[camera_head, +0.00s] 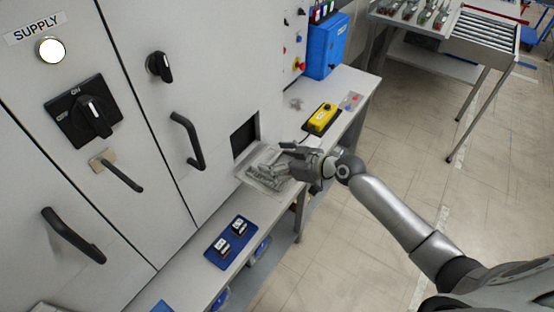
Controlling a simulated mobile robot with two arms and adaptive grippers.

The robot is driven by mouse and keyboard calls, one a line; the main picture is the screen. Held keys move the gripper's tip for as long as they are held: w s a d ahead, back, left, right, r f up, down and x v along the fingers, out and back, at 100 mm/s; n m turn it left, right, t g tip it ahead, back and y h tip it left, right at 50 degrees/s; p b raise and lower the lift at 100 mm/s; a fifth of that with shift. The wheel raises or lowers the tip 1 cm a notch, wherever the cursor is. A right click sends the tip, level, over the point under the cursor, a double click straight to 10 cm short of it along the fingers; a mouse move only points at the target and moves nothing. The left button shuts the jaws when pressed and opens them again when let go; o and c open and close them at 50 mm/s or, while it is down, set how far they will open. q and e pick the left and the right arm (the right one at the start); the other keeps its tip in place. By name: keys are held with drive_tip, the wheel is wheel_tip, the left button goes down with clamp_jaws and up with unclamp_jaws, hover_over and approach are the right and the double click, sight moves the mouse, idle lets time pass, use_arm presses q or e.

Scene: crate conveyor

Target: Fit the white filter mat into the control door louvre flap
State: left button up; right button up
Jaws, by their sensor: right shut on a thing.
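The control door (215,95) is the grey cabinet door with a black handle. It has a dark square opening (244,138) low on its right side. The louvre flap (250,183) hangs open below this opening, tipped outward over the bench. My right gripper (268,165) reaches in from the right, low over the flap. It is shut on a thin pale thing that looks like the white filter mat; the fingers hide most of it, and its edges blend with the flap. I cannot tell whether it touches the flap. My left gripper is not in view.
A narrow bench (283,205) runs along the cabinet. A blue box (326,45) is on the wall behind. A roller conveyor (485,30) stands at upper right; the floor between is clear.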

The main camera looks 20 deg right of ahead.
drive_tip(key=shift+f+b, duration=0.45)
drive_tip(key=o, duration=0.9)
drive_tip(key=shift+r+p, duration=0.45)
drive_tip(key=shift+p, duration=0.05)
drive_tip(key=shift+r+p, duration=0.35)
drive_tip(key=shift+p, duration=0.1)
drive_tip(key=shift+b+v, duration=1.45)
drive_tip(key=shift+v, duration=4.5)
drive_tip(key=shift+f, duration=0.15)
